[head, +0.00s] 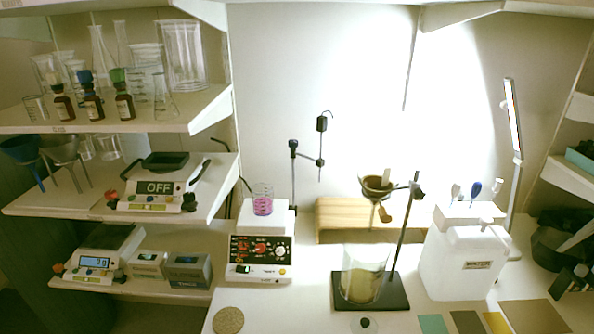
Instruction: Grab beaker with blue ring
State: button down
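I cannot make out a blue ring on any beaker in the head view. A small beaker (263,199) with pink-purple contents or markings stands on the white hot plate (260,245). A larger clear beaker (364,276) with yellow-brown contents stands on the black base of a stand, below a funnel. Another large clear beaker (184,55) and several other clear glass vessels stand on the upper left shelf, partly overlapping. My gripper is not in view.
Brown bottles (92,104) with coloured tops stand at the upper shelf's front. Balances (158,188) sit on lower left shelves. A stand (294,180) with a clamp rises behind the hot plate. A white canister (466,265) stands right of the stand base, with flat coloured pieces (467,322) in front.

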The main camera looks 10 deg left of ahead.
aim_at(262, 200)
jog(key=i+j+u, duration=0.1)
jog(key=j, duration=0.3)
jog(key=i+j, duration=0.3)
jog(key=i+j+u, duration=0.15)
jog(key=j, duration=0.35)
jog(key=i+j, duration=0.3)
jog(key=j+u, duration=0.05)
jog(key=j, duration=0.05)
